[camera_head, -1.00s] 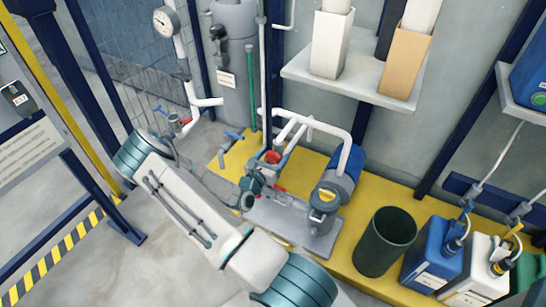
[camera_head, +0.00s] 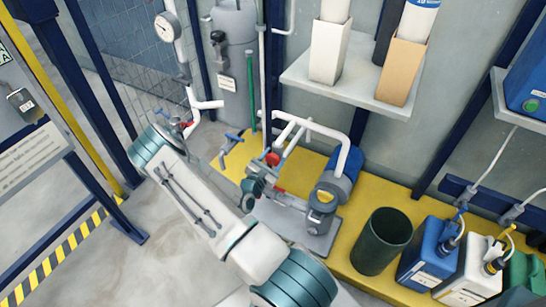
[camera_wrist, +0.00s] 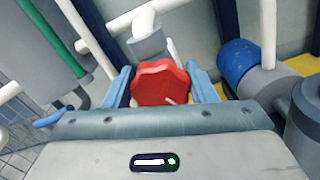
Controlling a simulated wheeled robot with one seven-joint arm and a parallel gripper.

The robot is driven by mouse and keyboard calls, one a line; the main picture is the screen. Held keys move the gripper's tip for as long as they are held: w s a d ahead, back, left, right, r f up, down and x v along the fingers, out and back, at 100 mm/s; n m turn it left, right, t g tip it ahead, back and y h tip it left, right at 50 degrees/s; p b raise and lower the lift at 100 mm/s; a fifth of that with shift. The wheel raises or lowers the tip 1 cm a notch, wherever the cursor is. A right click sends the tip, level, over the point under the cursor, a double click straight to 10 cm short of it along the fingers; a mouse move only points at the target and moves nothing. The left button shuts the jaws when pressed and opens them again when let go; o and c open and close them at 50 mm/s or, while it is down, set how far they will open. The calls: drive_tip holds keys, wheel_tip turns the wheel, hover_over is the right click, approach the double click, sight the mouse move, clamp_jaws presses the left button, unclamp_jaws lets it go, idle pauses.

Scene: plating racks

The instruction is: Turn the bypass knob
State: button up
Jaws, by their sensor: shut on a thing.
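The bypass knob is red and lobed, with a pale mark on its face. In the wrist view the red knob (camera_wrist: 160,83) sits between the two light blue fingers of my gripper (camera_wrist: 160,88), with a pale pipe fitting behind it. My gripper is shut on it, one finger on each side. In the head view the knob (camera_head: 272,159) is small, on the white pipework beside the pump, and my gripper (camera_head: 269,163) is around it. My wrist partly hides the pipework below.
A blue and grey pump (camera_head: 324,200) stands right of the knob on a yellow floor area. A dark green bin (camera_head: 381,243) and a blue canister (camera_head: 430,252) are further right. A blue-handled valve (camera_head: 232,139) stands to the left. A shelf (camera_head: 350,88) hangs above.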

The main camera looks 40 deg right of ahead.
drive_tip(key=o, duration=1)
drive_tip(key=p+v, duration=0.2)
drive_tip(key=v, duration=1.2)
drive_tip(key=shift+p, duration=0.3)
drive_tip(key=shift+d, duration=0.1)
drive_tip(key=s+a+r+m+g+y+p, duration=0.1)
drive_tip(key=s+r+m+g+y+p, duration=0.3)
drive_tip(key=r, duration=0.9)
drive_tip(key=s+a+r+m+g+p, duration=0.2)
drive_tip(key=r+m+g+p, duration=0.6)
drive_tip(key=r, duration=0.5)
drive_tip(key=s+a+r+m+t+y+p, duration=0.2)
drive_tip(key=a+r+y+p, duration=0.2)
drive_tip(key=r, duration=0.6)
drive_tip(key=s+a+r+m+t+y+p, duration=0.2)
drive_tip(key=s+a+r+t+y+p, duration=0.1)
drive_tip(key=r, duration=0.7)
drive_tip(key=s+a+r+m+t+y+p, duration=0.2)
drive_tip(key=a+r+y+p, duration=0.3)
drive_tip(key=r, duration=0.5)
drive_tip(key=shift+s+a+r+m+t+y, duration=0.15)
drive_tip(key=shift+a+m+t, duration=0.1)
drive_tip(key=shift+a, duration=0.25)
drive_tip(key=shift+s+a+r+m+t+y, duration=0.15)
drive_tip(key=shift+a+m+t, duration=0.1)
drive_tip(key=shift+a, duration=0.2)
